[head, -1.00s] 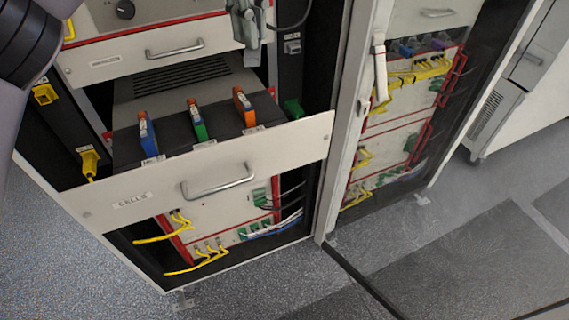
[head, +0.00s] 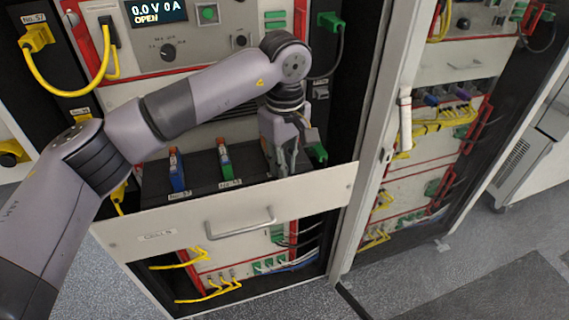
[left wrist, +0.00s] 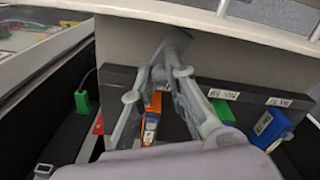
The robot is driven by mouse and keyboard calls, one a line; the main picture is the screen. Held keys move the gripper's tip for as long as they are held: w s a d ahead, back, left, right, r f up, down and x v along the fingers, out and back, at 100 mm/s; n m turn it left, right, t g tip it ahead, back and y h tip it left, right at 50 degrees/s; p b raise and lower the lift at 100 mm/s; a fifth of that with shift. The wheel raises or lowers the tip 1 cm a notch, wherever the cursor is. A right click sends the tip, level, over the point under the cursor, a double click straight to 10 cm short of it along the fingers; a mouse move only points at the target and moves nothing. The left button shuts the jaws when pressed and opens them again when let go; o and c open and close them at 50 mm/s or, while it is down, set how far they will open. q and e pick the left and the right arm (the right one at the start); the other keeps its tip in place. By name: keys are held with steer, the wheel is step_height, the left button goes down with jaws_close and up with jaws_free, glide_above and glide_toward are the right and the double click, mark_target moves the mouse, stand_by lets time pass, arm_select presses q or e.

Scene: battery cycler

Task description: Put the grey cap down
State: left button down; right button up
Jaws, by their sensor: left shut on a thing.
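My left gripper (head: 287,168) reaches down into the open drawer, at its right end. In the left wrist view its two fingers (left wrist: 172,58) close together on a small grey piece, the grey cap (left wrist: 178,40). The cap is hard to tell from the fingers and the grey drawer wall behind. An orange cell (left wrist: 150,122) stands beneath and between the fingers; the arm hides it in the head view. A green cell (head: 225,163) and a blue cell (head: 177,170) stand to the left in the drawer. My right gripper is not in view.
The drawer's pale front panel (head: 130,228) with its handle (head: 240,222) stands close in front of the gripper. The upper instrument panel (head: 185,35) is behind the arm. A cabinet door post (head: 392,100) rises at the right. Yellow cables (head: 65,90) hang at the left.

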arm_select(q)
steer(key=shift+f, duration=0.65)
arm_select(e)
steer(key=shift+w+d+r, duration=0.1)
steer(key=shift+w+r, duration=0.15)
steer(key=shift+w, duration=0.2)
arm_select(q)
steer(key=shift+f+b, duration=0.55)
steer(key=shift+b, duration=0.05)
steer(key=c, duration=1.6)
jaws_free()
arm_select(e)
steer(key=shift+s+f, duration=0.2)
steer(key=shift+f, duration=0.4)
arm_select(q)
steer(key=shift+r, duration=0.1)
